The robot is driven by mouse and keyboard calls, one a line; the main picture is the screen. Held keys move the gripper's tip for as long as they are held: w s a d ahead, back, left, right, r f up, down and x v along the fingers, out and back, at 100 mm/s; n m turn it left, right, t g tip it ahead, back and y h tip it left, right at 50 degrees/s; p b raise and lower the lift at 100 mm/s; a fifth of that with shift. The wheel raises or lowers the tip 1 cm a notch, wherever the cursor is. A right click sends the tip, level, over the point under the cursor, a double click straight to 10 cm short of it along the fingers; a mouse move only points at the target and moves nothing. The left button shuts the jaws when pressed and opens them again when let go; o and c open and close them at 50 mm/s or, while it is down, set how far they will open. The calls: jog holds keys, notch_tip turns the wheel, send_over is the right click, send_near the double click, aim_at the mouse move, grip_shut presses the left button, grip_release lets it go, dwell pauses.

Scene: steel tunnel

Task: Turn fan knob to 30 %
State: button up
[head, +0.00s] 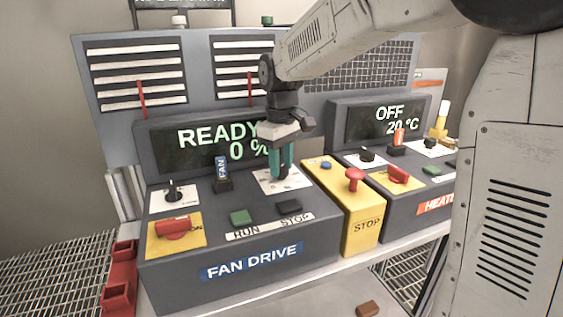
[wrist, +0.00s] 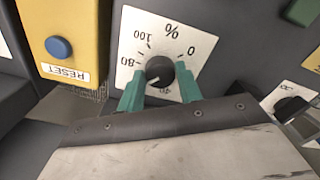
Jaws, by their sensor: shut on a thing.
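The fan knob (wrist: 161,70) is a dark round knob on a white plate with a % scale (wrist: 170,32). In the wrist view a pale mark shows on its lower-left side. The 0 is at the upper right of the scale and the 80 at the left; numbers below are partly hidden. My gripper (wrist: 160,76) is shut on the knob, one green finger on each side. In the head view my gripper (head: 282,168) points down at the white plate and hides most of the knob. The fan display (head: 215,140) reads READY and 0 %.
Left of my gripper stand an upright FAN switch (head: 222,175), a black selector (head: 173,192) and a red handle (head: 172,228). RUN (head: 240,217) and STOP (head: 289,207) buttons lie in front. A yellow box with a red STOP mushroom (head: 355,178) stands close right.

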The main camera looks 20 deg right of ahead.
aim_at(282, 167)
jog(key=m, duration=0.7)
jog(key=shift+w+r, duration=0.1)
dwell(0.5)
jog(key=o, duration=1)
notch_tip(282, 167, up, 8)
jog(key=shift+f, duration=0.15)
